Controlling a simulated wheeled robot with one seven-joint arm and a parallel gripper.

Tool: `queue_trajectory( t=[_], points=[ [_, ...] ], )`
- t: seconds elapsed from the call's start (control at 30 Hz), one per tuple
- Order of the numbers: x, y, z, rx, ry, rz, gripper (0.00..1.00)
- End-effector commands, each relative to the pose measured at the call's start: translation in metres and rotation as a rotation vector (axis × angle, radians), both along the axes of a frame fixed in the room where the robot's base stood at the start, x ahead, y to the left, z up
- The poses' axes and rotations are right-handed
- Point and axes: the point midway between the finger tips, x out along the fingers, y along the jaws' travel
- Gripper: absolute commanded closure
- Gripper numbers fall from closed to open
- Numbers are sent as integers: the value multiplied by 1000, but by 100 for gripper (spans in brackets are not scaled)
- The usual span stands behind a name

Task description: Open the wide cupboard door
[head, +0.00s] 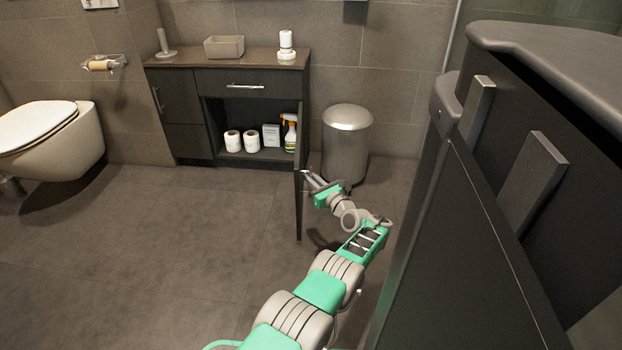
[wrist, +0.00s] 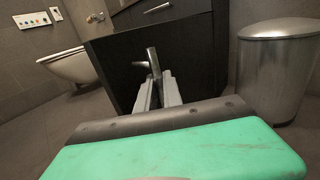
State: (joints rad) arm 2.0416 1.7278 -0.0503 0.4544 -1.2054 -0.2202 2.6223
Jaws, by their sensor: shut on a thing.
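The wide cupboard door (head: 299,207) of the dark vanity cabinet (head: 185,140) stands swung far out into the room, seen nearly edge-on in the head view. Its dark outer face (wrist: 112,65) fills the middle of the wrist view. My gripper (head: 308,180) is at the right side of the door, shut on its metal handle (wrist: 152,62). In the wrist view both fingers of my gripper (wrist: 158,90) close around the lower part of that upright handle. The open compartment shows two toilet rolls (head: 233,141), a small box (head: 271,135) and a spray bottle (head: 290,133).
A metal bin (head: 346,140) stands right of the cabinet, close behind my gripper. A toilet (head: 60,135) is at the left. A large dark piece of furniture (head: 470,250) rises at the right, close to my arm. The floor (head: 190,250) left of the door is clear.

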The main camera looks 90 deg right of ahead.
Motion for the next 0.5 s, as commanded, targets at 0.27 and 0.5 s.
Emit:
queue_trajectory(
  t=[0.27, 0.5],
  points=[
    [-7, -2, 4, -8, 4, -11, 100],
    [-6, -1, 2, -4, 2, -8, 72]
  ],
)
